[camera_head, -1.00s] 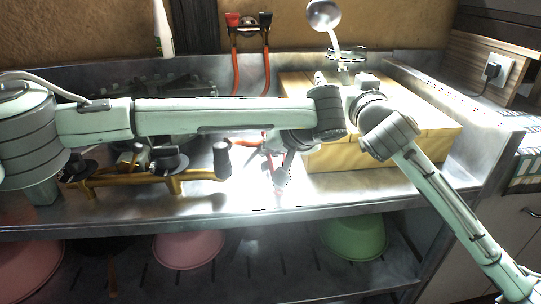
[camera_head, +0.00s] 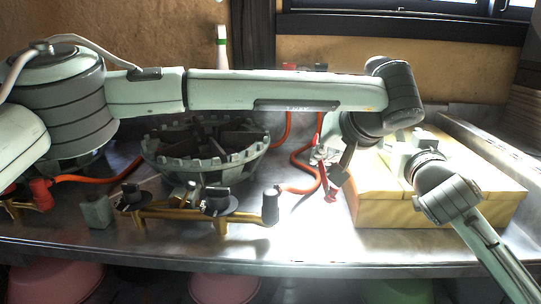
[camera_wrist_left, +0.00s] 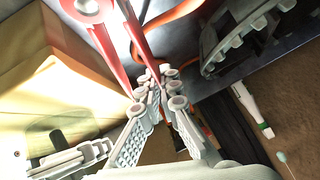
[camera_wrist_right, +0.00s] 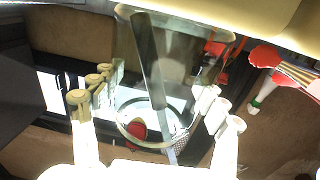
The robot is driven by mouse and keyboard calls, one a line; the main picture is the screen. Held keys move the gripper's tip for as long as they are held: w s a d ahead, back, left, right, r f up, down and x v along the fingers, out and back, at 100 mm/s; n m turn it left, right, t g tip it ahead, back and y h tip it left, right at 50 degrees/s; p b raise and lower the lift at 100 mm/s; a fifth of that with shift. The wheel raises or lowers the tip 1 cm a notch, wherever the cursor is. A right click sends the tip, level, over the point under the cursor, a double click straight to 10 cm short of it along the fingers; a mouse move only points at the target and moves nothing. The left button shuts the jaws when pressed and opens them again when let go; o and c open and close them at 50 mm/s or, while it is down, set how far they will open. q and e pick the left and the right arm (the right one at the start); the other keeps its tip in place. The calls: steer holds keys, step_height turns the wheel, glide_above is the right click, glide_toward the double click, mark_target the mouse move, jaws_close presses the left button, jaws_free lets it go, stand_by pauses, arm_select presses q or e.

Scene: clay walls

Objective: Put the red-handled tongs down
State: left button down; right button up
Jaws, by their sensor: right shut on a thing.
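In the left wrist view the two red legs of the tongs (camera_wrist_left: 108,48) run down to the fingertips of my left gripper (camera_wrist_left: 158,85). The fingers are close together around them. In the right wrist view my right gripper (camera_wrist_right: 160,108) is shut on a clear glass vessel (camera_wrist_right: 185,55) with a long dark-handled utensil in or behind it. My left arm hides this vessel in the head view.
A toothed burner ring (camera_head: 205,168) stands on the metal counter (camera_head: 305,240), left of my left gripper. A brass pipe with black knobs (camera_head: 216,199) runs along the front. Orange hoses (camera_head: 290,185) lie behind. Pink bowls (camera_head: 60,283) sit below. Bare counter shows in front.

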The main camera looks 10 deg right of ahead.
arm_select(q)
steer(key=shift+f, duration=4.75)
steer(key=shift+f, duration=0.15)
steer(key=shift+f, duration=0.25)
steer(key=c, duration=1.7)
jaws_free()
steer(key=shift+f, duration=0.1)
